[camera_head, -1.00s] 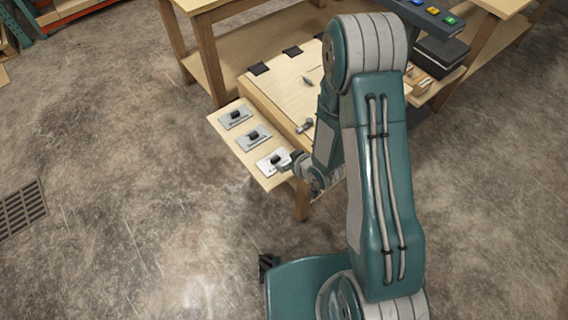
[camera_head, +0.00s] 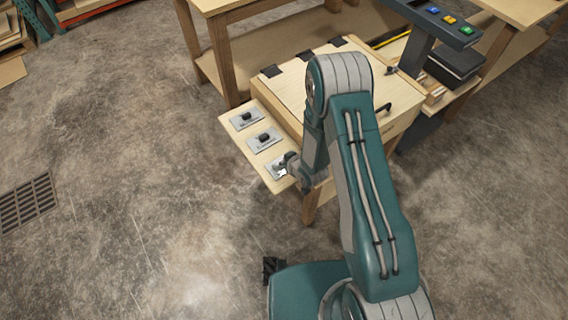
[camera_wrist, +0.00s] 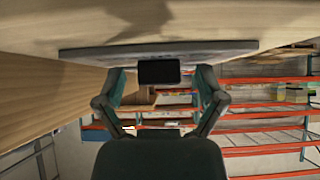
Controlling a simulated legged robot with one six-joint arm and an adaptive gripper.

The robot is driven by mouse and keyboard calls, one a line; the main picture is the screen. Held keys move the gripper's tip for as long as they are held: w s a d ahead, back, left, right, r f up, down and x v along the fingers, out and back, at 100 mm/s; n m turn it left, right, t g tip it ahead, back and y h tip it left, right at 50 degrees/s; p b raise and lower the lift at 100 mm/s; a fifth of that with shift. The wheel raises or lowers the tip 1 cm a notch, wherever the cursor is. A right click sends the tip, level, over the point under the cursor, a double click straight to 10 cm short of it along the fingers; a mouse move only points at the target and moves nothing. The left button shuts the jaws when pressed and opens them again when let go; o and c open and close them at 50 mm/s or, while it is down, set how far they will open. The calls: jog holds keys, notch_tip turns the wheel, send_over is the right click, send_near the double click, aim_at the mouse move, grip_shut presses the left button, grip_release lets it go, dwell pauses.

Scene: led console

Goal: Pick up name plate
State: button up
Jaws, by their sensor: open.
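Three pale metal name plates, each with a black knob, lie in a row on a narrow wooden side shelf (camera_head: 275,185): the far plate (camera_head: 240,123), the middle plate (camera_head: 258,144) and the near plate (camera_head: 272,172). Their lettering is too small to read. My gripper (camera_head: 284,169) is at the near plate and hides part of it, including its knob. In the wrist view, the plate (camera_wrist: 90,54) shows edge-on, and its black knob (camera_wrist: 159,71) sits between the two open fingers of my gripper (camera_wrist: 162,78). A gap shows on both sides of the knob.
A wooden box (camera_head: 290,90) with black hinges stands right beside the shelf. A console with coloured buttons (camera_head: 449,20) is at the upper right. Wooden workbenches (camera_head: 225,60) stand behind. The concrete floor to the left is clear, with a drain grate (camera_head: 27,203).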

jog(key=shift+c, duration=0.3)
jog(key=shift+s, duration=0.1)
grip_shut()
jog(key=shift+d, duration=0.1)
